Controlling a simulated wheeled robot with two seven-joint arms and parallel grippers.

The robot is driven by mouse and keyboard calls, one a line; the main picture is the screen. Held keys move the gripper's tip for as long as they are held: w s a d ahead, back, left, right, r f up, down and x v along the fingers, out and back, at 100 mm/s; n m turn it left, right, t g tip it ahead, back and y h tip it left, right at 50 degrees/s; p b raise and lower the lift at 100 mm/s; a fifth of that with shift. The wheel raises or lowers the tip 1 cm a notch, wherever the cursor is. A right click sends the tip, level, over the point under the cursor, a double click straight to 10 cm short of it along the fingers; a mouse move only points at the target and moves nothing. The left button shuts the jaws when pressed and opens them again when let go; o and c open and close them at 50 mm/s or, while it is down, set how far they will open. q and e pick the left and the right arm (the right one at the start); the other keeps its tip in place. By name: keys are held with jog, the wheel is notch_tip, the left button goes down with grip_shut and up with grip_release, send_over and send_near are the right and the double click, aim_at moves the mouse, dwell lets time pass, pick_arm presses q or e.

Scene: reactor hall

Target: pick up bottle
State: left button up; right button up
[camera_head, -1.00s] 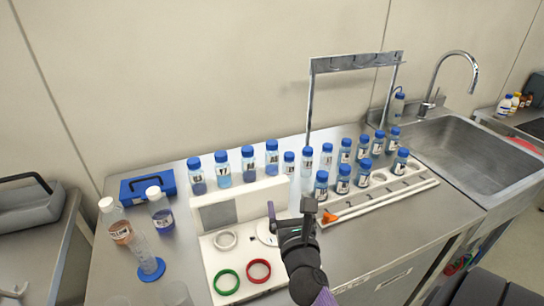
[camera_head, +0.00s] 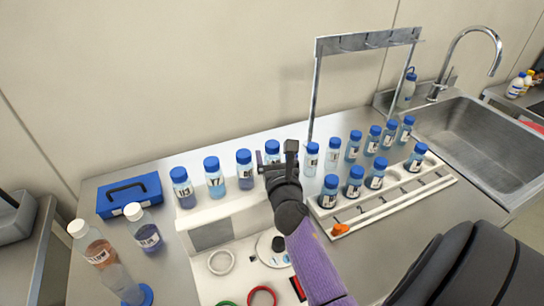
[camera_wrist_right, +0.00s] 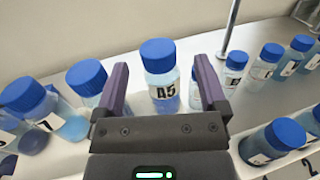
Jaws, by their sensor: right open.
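A clear bottle with a blue cap and a label that reads 45 (camera_wrist_right: 160,75) stands upright between the fingers of my right gripper (camera_wrist_right: 160,82) in the wrist view. The fingers are open, one on each side of it, with gaps showing. In the head view my right gripper (camera_head: 275,158) is in front of this bottle (camera_head: 272,147), hiding most of it below the cap. Similar blue-capped bottles stand in the same row, such as the one labelled 113 (camera_head: 182,188) and its neighbour (camera_head: 214,178). My left gripper is not in view.
A white rack (camera_head: 395,207) with more blue-capped bottles lies to the right, before a sink (camera_head: 470,140). A metal frame (camera_head: 315,95) stands behind. A blue box (camera_head: 128,196) and white-capped bottles (camera_head: 143,228) are at the left.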

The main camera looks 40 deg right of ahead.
jog(key=x, duration=0.3)
jog(key=shift+w+d, duration=0.1)
jog(key=shift+w, duration=0.25)
jog(key=shift+s+r, duration=0.1)
jog(key=shift+c, duration=1.3)
grip_shut()
notch_tip(320, 180, up, 10)
jog(key=p, duration=0.5)
jog(key=shift+f+p, duration=0.25)
jog(key=shift+p, duration=0.05)
jog(key=shift+r, duration=0.3)
